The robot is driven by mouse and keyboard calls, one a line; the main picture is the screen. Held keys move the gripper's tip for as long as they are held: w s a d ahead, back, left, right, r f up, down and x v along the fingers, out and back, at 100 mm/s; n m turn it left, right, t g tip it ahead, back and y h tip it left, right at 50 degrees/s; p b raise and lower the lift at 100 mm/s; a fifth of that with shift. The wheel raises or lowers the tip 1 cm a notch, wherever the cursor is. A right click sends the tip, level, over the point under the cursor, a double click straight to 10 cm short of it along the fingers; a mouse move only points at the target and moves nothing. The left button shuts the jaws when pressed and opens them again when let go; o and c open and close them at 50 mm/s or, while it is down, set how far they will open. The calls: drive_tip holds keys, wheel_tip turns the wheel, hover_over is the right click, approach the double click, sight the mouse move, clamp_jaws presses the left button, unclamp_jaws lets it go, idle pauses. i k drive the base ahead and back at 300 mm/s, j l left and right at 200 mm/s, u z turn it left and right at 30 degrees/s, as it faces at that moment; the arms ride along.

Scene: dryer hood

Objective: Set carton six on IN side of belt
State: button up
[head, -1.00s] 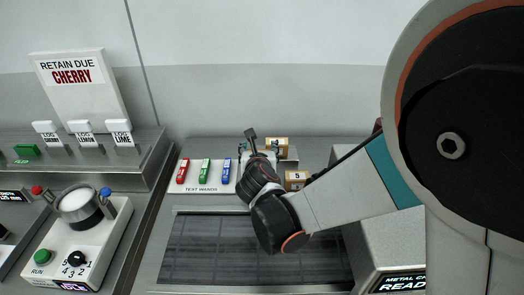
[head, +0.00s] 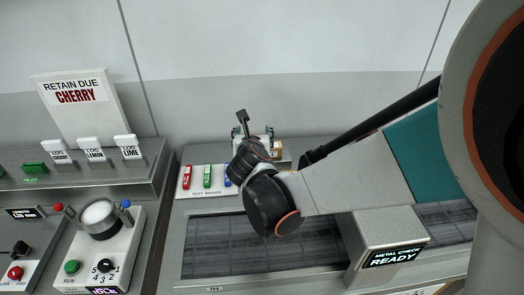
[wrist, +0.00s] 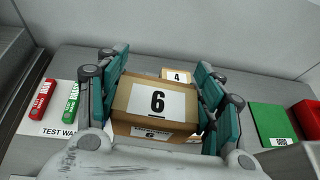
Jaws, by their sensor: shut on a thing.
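Carton six (wrist: 157,101), a brown box with a white label reading 6, is between the two teal fingers of my gripper (wrist: 160,105) in the wrist view. My gripper is shut on it. In the head view my gripper (head: 256,140) is over the steel surface behind the belt, and my wrist hides most of the carton. The dark belt (head: 215,248) runs in front, passing under the metal check hood (head: 385,240), whose screen reads READY. No IN marking is readable.
Carton four (wrist: 176,75) stands just behind carton six. Red, green and blue test wands (head: 207,177) lie left of my gripper. A green pad (wrist: 270,122) and a red bin (wrist: 308,115) are at right in the wrist view. The belt's left stretch is clear.

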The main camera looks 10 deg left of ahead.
sight(240, 241)
drive_tip(key=k+j+z, duration=0.25)
drive_tip(key=k, duration=0.2)
drive_tip(key=k+j+z, duration=0.2)
drive_tip(key=k, duration=0.25)
